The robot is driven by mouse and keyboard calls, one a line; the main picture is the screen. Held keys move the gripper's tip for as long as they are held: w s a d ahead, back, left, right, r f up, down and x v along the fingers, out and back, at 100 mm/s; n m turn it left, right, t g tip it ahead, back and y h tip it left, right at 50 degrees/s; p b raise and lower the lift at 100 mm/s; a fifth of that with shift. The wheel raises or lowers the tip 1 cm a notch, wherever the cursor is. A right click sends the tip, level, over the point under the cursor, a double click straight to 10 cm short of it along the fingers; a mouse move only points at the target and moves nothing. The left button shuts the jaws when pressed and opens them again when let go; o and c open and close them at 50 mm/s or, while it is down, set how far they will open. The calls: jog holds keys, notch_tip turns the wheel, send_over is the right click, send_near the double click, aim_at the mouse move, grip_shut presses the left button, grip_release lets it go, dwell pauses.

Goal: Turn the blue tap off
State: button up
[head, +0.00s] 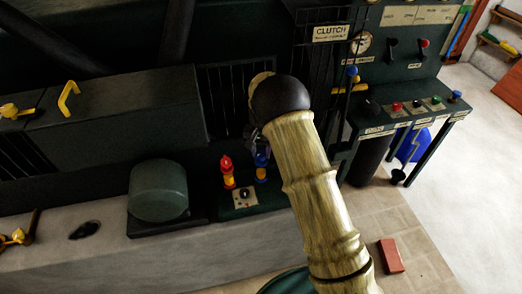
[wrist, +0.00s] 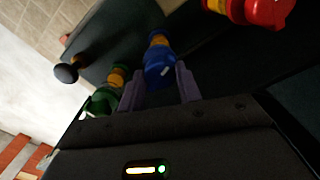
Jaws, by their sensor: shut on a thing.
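The blue tap (head: 262,161) stands on a dark panel beside the machine, to the right of the red tap (head: 227,168). In the wrist view its blue handle (wrist: 158,65) sits between the two purple-grey fingers of my gripper (wrist: 160,82), with its yellow part beyond. My gripper is shut on the blue handle. The red tap (wrist: 265,10) is at the top right of the wrist view, and a green tap (wrist: 101,100) is left of the fingers. In the head view my arm hides the green tap and much of the gripper (head: 256,141).
A small plate with a black knob (head: 243,194) is in front of the taps. A rounded green housing (head: 158,190) stands to their left. A control desk (head: 405,118) with buttons is at the right. A red brick-like block (head: 391,256) lies on the tiled floor.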

aim_at(261, 153)
jog(key=shift+m+p, duration=0.3)
jog(key=shift+m, duration=1.9)
jog(key=o, duration=1)
notch_tip(261, 153, up, 18)
jog(key=b, duration=0.2)
jog(key=shift+f, duration=0.25)
